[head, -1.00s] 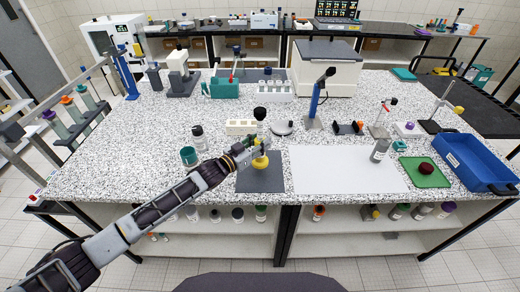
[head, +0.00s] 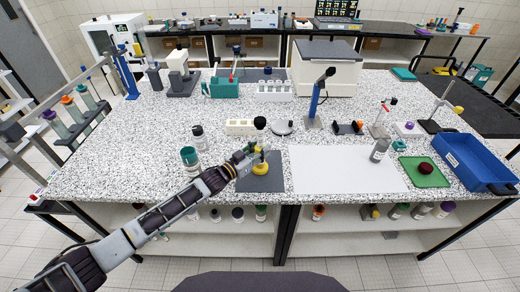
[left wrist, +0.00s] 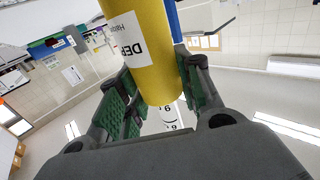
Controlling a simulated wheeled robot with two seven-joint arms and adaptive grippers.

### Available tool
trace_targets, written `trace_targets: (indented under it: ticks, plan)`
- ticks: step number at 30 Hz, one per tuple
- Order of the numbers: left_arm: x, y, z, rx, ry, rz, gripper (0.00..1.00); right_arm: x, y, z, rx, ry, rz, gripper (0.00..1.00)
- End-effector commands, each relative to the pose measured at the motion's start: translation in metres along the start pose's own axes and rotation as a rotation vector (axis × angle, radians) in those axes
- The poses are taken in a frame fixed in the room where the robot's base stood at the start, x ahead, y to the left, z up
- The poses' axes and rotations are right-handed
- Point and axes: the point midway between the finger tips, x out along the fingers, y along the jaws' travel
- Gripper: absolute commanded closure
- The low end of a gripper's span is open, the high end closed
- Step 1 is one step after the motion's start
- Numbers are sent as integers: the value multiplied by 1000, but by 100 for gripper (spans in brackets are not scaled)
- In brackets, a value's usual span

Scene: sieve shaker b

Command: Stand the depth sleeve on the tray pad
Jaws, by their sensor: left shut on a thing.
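The yellow depth sleeve (left wrist: 145,45) fills the top middle of the left wrist view. Its white label is partly cut off, and a white part with printed numbers (left wrist: 172,118) shows beyond its end. My left gripper (left wrist: 158,92) has its green-padded fingers on either side of the sleeve and is shut on it. In the head view my left gripper (head: 252,151) is over the dark grey pad (head: 270,184), with yellow (head: 261,169) showing below it. I cannot tell whether the sleeve touches the pad, or whether this is the tray pad. My right gripper is out of view.
A black knob (head: 260,122) shows just above my left gripper. A teal-capped jar (head: 189,157) and a black-capped bottle (head: 198,137) stand left of it.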

Motion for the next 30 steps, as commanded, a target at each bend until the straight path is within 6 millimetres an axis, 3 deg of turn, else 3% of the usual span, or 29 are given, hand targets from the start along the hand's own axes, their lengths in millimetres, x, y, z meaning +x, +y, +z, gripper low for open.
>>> trace_targets:
  ticks: [5, 6, 10, 24, 30]
  plan:
    - [0, 0, 1, 1, 4, 1, 100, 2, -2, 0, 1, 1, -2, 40]
    - [0, 0, 3, 0, 0, 0, 60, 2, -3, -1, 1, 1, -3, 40]
    - [0, 0, 2, 0, 0, 0, 44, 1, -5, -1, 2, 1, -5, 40]
    - [0, 0, -1, 0, 0, 0, 44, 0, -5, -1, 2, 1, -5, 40]
    - [-12, -1, 1, 0, -1, -1, 44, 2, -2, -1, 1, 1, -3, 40]
